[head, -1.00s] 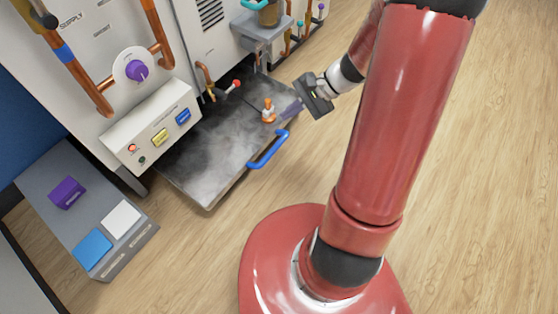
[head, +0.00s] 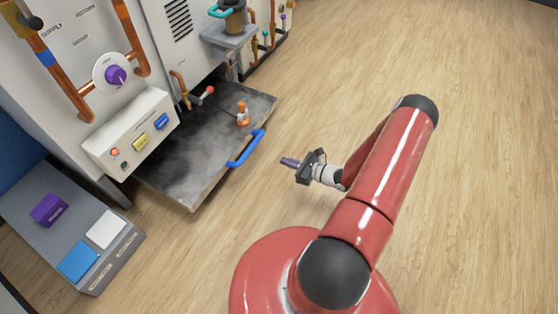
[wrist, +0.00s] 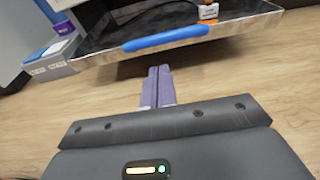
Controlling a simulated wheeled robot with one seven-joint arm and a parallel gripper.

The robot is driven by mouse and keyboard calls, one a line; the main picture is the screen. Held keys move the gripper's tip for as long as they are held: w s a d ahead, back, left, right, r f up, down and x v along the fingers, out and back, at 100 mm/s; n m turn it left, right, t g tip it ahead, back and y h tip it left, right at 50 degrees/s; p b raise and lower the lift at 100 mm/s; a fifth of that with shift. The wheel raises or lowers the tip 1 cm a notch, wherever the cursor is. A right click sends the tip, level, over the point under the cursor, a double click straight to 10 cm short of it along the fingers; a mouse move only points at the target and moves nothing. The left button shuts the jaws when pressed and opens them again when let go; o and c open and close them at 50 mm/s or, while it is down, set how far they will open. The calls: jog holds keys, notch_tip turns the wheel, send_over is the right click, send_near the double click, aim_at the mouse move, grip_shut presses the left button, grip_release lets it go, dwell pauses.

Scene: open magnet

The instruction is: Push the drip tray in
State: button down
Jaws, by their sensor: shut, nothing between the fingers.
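The drip tray (head: 188,160) is a wide, shallow metal tray with a dark, smeared inside, pulled out from under the white cabinet in the head view. Its blue handle (head: 246,148) is on the front edge. In the wrist view, the tray's front rim (wrist: 225,30) and blue handle (wrist: 165,36) lie ahead, beyond the fingertips. My gripper (head: 284,161) is shut and empty, in front of the tray and to the right of the handle, apart from it. Its closed purple-grey fingers (wrist: 158,72) point toward the handle in the wrist view.
A small orange-and-white object (head: 243,114) is at the tray. A red-tipped tap (head: 209,90) is above its back. A grey stand (head: 125,246) with purple, white and blue blocks is at lower left. The wooden floor (head: 460,160) on the right is clear.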

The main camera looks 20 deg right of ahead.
aim_at(252, 150)
jog(key=x, duration=1.2)
jog(key=shift+w+a+b, duration=0.1)
jog(key=shift+a+b, duration=0.05)
jog(key=shift+b, duration=0.25)
jog(key=r+b+x, duration=0.1)
jog(key=x, duration=0.5)
jog(key=r+b+x, duration=0.1)
jog(key=b+x, duration=0.1)
jog(key=x, duration=0.4)
jog(key=r+b+x, duration=0.1)
jog(key=x, duration=0.5)
jog(key=shift+w+a+r+b, duration=0.15)
jog(key=shift+w+a+b, duration=0.25)
jog(key=shift+w, duration=0.05)
jog(key=shift+w+a, duration=0.15)
jog(key=shift+w, duration=0.05)
jog(key=shift+w+r, duration=0.2)
